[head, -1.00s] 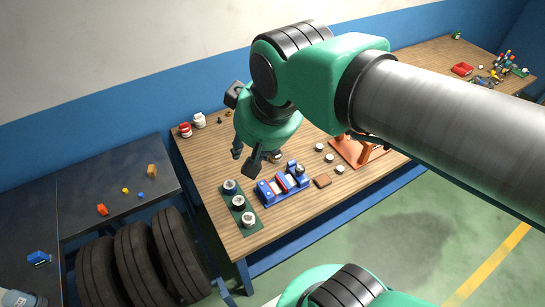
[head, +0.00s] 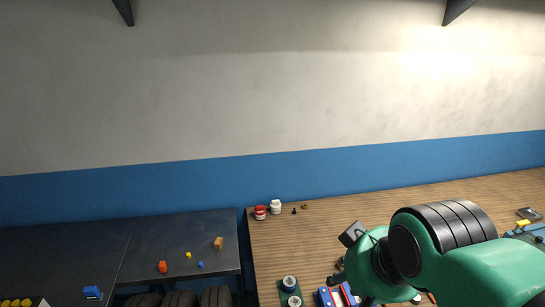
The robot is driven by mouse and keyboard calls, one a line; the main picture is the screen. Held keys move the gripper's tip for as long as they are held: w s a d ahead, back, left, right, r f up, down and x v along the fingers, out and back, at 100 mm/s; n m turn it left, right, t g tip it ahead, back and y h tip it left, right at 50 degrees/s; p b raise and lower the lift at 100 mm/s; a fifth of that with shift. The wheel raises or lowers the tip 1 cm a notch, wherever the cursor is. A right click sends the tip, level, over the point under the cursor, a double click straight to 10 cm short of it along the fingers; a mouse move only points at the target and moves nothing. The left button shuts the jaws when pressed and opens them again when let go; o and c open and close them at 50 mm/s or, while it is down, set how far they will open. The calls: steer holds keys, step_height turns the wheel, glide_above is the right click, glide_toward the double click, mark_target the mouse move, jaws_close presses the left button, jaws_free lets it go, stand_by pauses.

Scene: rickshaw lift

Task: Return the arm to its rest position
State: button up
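My arm, green with black ribbed joints, reaches in from the lower right of the head view, over the wooden bench (head: 300,243). My gripper's fingers are cut off or hidden by the wrist at the bottom edge, so I cannot see whether they are open or shut. A dark block-shaped part of my wrist sticks out toward the left. No held object shows.
On the bench, a red jar (head: 260,213) and a white jar (head: 275,207) stand at the back left. A green plate with cylinders (head: 290,284) and a blue fixture (head: 326,297) lie near my wrist. A dark table (head: 185,229) with small coloured blocks stands left.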

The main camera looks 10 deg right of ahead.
step_height(320, 180, down, 8)
steer(key=b, duration=0.7)
steer(key=shift+b, duration=0.3)
steer(key=shift+o, duration=0.5)
steer(key=w+a+r+g+p, duration=0.1)
steer(key=w+a+r, duration=0.15)
steer(key=w, duration=0.55)
steer(key=w+a+r, duration=0.2)
steer(key=w+a, duration=0.1)
steer(key=w, duration=0.5)
steer(key=w+a+f+g+p, duration=0.1)
steer(key=w+a+f, duration=0.1)
steer(key=w+a, duration=0.45)
steer(key=w+a+f+g+p, duration=0.1)
steer(key=w+a+f, duration=0.2)
steer(key=w, duration=0.7)
steer(key=w+a+f+g, duration=0.1)
steer(key=w+a+f, duration=1)
steer(key=w+a+f+p, duration=0.1)
steer(key=w+a+f, duration=0.2)
steer(key=a+f, duration=0.3)
steer(key=w+a+f+g, duration=0.1)
steer(key=w+a+f, duration=0.2)
steer(key=a+f, duration=0.3)
step_height(320, 180, down, 5)
steer(key=shift+f+m+g+p, duration=0.15)
steer(key=shift+m+g+p, duration=0.15)
steer(key=shift+m+p, duration=0.1)
